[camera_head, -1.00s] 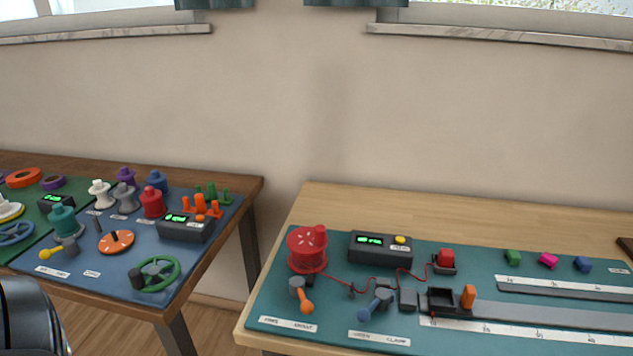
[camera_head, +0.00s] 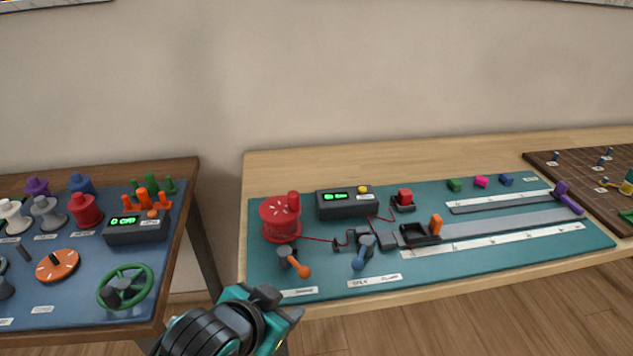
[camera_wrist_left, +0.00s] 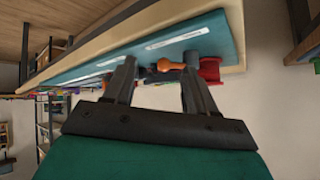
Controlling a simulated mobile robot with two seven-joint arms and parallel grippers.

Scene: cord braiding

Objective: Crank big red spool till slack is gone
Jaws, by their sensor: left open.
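The big red spool (camera_head: 281,220) stands at the left end of the teal mat in the head view. A crank with an orange knob (camera_head: 304,271) sits just in front of it. A red cord (camera_head: 318,239) runs right from the spool past a small post. My left gripper (camera_head: 275,302) is in front of the table's left front edge, below the crank and apart from it. In the left wrist view its two fingers (camera_wrist_left: 155,88) are spread and empty, with the orange knob (camera_wrist_left: 171,66) and red spool (camera_wrist_left: 210,71) beyond them. My right gripper is not in view.
On the teal mat (camera_head: 440,262) are a blue-handled clamp (camera_head: 362,254), a dark display box (camera_head: 344,203), a red button block (camera_head: 403,200) and a slider (camera_head: 420,234) on a grey track. Another table with several spools and a green wheel (camera_head: 125,289) stands left, across a gap.

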